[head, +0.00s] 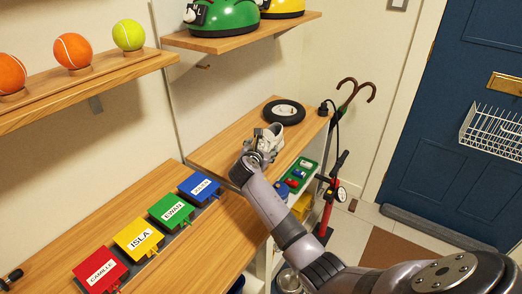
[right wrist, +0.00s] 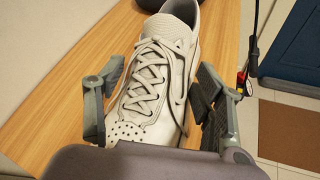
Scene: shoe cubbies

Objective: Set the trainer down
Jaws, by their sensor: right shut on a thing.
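The trainer is pale cream with laces. In the head view the trainer (head: 272,137) shows just beyond my right gripper (head: 258,150), over the wooden bench top near its right edge. In the right wrist view the trainer (right wrist: 152,72) lies lengthwise, toe end nearest the camera, its far end cut off by the top edge. The fingers of my right gripper (right wrist: 158,105) flank its front part, shut on it. I cannot tell whether its sole touches the wood. My left gripper is not in view.
A small black-rimmed wheel (head: 284,111) lies on the bench top (head: 225,155) just beyond the trainer. Coloured name boxes, among them a blue one (head: 200,187), line the nearer bench. A red pump (head: 328,200) and umbrellas (head: 352,92) stand right of the bench.

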